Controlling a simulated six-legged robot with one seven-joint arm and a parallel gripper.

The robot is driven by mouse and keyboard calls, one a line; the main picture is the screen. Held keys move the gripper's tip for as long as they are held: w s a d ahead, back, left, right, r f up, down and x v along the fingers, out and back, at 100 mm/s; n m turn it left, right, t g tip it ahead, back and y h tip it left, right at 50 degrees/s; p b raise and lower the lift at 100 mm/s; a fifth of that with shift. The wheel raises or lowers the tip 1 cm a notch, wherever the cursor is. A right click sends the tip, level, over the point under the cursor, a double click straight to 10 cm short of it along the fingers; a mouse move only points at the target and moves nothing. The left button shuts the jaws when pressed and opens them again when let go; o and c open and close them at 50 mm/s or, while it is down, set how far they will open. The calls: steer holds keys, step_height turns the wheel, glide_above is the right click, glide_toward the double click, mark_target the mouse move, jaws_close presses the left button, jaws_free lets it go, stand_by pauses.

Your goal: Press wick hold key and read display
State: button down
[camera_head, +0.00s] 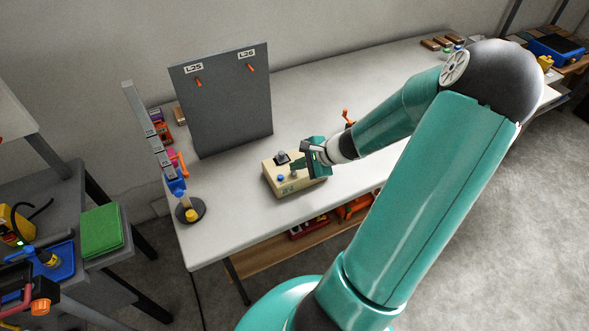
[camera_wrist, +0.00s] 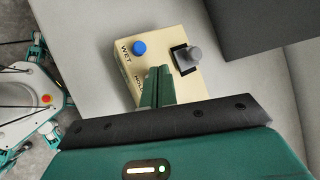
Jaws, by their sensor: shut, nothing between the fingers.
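The beige meter box (camera_head: 272,185) sits on the white table, below and around my gripper's tips. In the wrist view, the box (camera_wrist: 180,50) has a blue button (camera_wrist: 139,47) by the word WET and a grey post (camera_wrist: 190,57) in a black square. A second label, partly cut off by my fingers, seems to read HOLD; any key beside it is hidden there. My gripper (camera_head: 295,162) is shut and empty, fingers over the box; its tips also show in the wrist view (camera_wrist: 158,72). I cannot tell whether they touch it. No readable display shows.
A grey panel (camera_head: 225,105) with labels L25 and L26 stands behind the box. A post on a round black base (camera_head: 190,210) stands at the table's left end. Orange items (camera_head: 355,207) lie on the shelf below. The table right of the panel is mostly clear.

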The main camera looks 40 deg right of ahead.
mark_target(298, 175)
steer(key=shift+r, duration=0.6)
step_height(298, 175, up, 6)
stand_by(0.5)
stand_by(0.7)
steer(key=s+a+r+n+g+h, duration=0.2)
steer(key=a+r+n, duration=0.5)
steer(key=a, duration=0.4)
steer(key=s+a+r+n+g+h, duration=0.1)
steer(key=s+a+r+n+g, duration=0.3)
steer(key=a+n, duration=0.6)
steer(key=s+a+r+n+t, duration=0.3)
steer(key=a+r+n, duration=0.2)
steer(key=a+r, duration=0.1)
steer(key=shift+s+a+r+h, duration=0.3)
steer(key=shift+s+r+h, duration=0.1)
steer(key=shift+r, duration=0.15)
